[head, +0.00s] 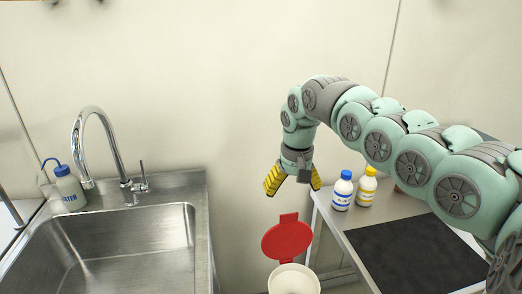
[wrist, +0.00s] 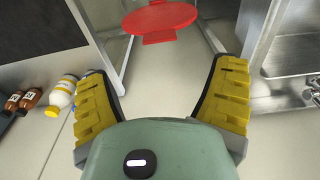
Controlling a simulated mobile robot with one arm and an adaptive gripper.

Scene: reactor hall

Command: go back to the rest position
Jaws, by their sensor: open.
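My gripper (head: 292,180) hangs at the end of my arm, pointing down, in the gap between the sink and the side table in the head view. Its yellow fingers are spread apart with nothing between them. In the wrist view my gripper (wrist: 165,95) also shows wide and empty. A white bin (head: 294,280) with a raised red lid (head: 287,238) stands on the floor below it. The red lid also shows in the wrist view (wrist: 160,20), beyond the fingertips. The gripper is apart from the lid.
A steel sink (head: 120,245) with a faucet (head: 100,150) and a water wash bottle (head: 68,188) is at left. A table (head: 350,222) at right bears a blue-capped bottle (head: 342,190), a yellow-capped bottle (head: 366,187) and a black mat (head: 420,255). Brown bottles (wrist: 22,101) show in the wrist view.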

